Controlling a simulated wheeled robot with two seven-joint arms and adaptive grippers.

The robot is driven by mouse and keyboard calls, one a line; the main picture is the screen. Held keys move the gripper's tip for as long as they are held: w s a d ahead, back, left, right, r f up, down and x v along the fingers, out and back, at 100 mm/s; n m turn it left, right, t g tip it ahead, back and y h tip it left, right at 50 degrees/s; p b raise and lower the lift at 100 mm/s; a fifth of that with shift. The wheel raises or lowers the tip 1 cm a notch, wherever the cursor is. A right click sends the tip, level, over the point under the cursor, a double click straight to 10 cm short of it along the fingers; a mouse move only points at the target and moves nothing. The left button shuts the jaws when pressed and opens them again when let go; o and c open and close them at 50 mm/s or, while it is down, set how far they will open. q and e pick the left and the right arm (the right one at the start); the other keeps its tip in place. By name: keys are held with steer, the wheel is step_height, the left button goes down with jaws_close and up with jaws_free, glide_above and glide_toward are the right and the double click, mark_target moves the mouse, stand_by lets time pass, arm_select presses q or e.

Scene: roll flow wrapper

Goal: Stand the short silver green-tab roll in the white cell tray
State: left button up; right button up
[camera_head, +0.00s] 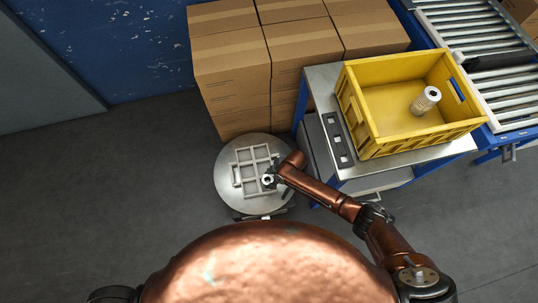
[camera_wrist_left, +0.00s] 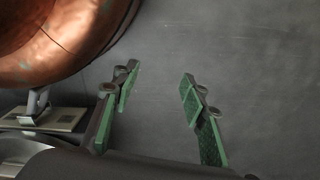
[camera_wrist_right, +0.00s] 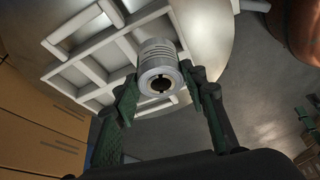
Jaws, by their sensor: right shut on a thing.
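A short silver roll (camera_wrist_right: 158,62) with ridged sides and a dark bore is between the fingers of my right gripper (camera_wrist_right: 161,82), which is shut on it. No green tab can be made out. In the head view the roll (camera_head: 268,179) and right gripper (camera_head: 272,180) are over the right front part of the white cell tray (camera_head: 253,166). The tray's white dividers also show behind the roll in the right wrist view (camera_wrist_right: 76,49). Whether the roll touches the tray is unclear. My left gripper (camera_wrist_left: 158,95) is open and empty above the floor.
The tray lies on a round metal table (camera_head: 226,183). A yellow crate (camera_head: 375,140) with another silver roll (camera_head: 425,101) stands on a bench to the right. Cardboard boxes (camera_head: 232,70) are stacked behind the table. Floor at left is clear.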

step_height(320, 180, down, 2)
steer(key=shift+f+b, duration=0.15)
steer(key=shift+b, duration=0.25)
step_height(320, 180, down, 3)
steer(key=shift+f+b, duration=0.1)
steer(key=shift+b, duration=0.65)
arm_select(q)
step_height(320, 180, up, 8)
steer(key=w+d, duration=0.2)
steer(key=shift+w, duration=0.25)
steer(key=shift+r, duration=0.1)
arm_select(e)
steer(key=shift+f, duration=0.1)
arm_select(q)
steer(key=shift+r, duration=0.15)
arm_select(e)
steer(key=o, duration=1.2)
steer(key=shift+o, duration=0.2)
